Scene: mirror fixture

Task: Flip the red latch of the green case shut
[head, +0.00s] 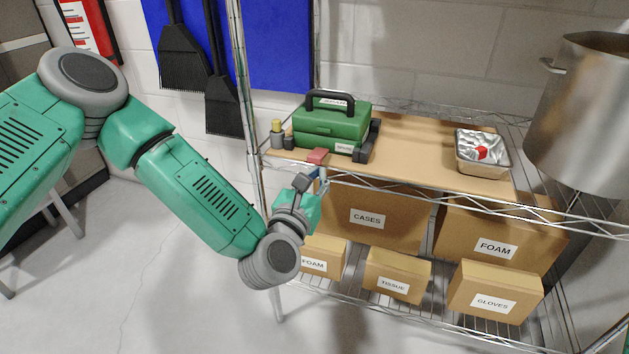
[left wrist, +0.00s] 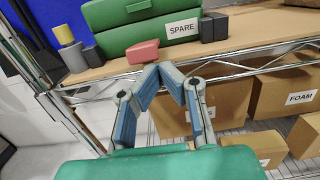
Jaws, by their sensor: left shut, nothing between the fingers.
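The green case (head: 331,122) stands closed on the upper shelf with its black handle up. Its red latch (head: 317,156) sticks out forward from the case's front, low down near the shelf's front edge. In the left wrist view the latch (left wrist: 143,52) lies in front of the green case (left wrist: 118,38), tilted slightly. My left gripper (head: 314,177) is just below and in front of the latch. In the left wrist view its shut fingertips (left wrist: 160,70) are empty and close to the latch; I cannot tell whether they touch it. My right gripper is out of view.
Dark blocks (head: 368,142) flank the case, and a grey and yellow cylinder (head: 277,136) stands at its left. A metal tray (head: 483,166) with a red cube is at right. The wire shelf's front rail runs by my gripper; labelled boxes (head: 372,218) sit below.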

